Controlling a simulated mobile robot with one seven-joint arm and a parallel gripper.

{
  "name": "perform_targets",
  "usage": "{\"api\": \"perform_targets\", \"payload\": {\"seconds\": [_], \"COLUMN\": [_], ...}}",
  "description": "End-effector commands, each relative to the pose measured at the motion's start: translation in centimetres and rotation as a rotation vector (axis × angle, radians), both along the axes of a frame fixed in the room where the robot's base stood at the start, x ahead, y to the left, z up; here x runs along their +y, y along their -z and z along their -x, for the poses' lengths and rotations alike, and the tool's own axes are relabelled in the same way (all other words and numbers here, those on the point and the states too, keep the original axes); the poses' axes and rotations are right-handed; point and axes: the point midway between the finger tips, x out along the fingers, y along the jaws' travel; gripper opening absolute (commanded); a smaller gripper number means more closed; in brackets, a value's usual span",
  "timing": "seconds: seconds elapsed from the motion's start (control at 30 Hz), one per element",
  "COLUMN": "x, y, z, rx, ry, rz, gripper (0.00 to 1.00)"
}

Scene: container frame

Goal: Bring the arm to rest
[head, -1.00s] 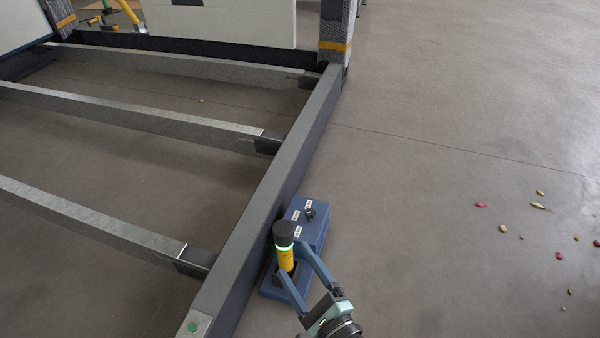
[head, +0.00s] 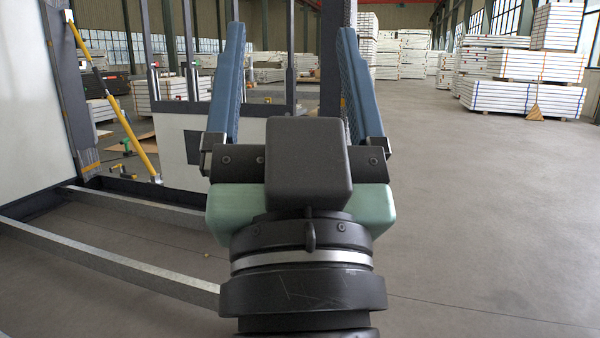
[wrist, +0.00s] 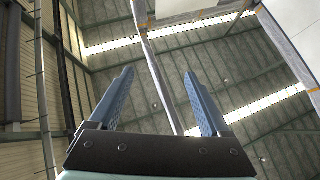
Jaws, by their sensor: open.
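My gripper (head: 292,85) fills the middle of the head view, raised close to the camera with its two blue fingers pointing up. The fingers are spread wide apart and nothing is between them. In the wrist view my gripper (wrist: 160,100) is also open and empty, and beyond the fingers there is only the roof and upper structure. The blue box and the yellow cylinder with a black top are out of view now.
A steel frame with grey beams (head: 130,255) lies on the floor at the left. A yellow brace (head: 125,110) leans by a dark post. Stacks of white panels (head: 525,80) stand at the back right. The floor (head: 490,210) at the right is clear.

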Motion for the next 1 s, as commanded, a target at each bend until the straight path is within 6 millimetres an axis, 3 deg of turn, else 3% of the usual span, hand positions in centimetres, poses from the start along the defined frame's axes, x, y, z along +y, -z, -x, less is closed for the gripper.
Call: {"api": "perform_targets", "payload": {"seconds": [0.03,0.07,0.13,1.0], "x": [-0.2,-0.4,-0.5,-0.4], "y": [-4.3,-6.0,-8.4,-35.5], "z": [2.8,4.3,3.2,3.0], "rx": [-0.087,-0.133,-0.100,-0.093], "ry": [0.067,0.112,0.099,0.091], "rz": [0.030,0.045,0.041,0.039], "gripper": [0.81,0.81,0.81,0.81]}}
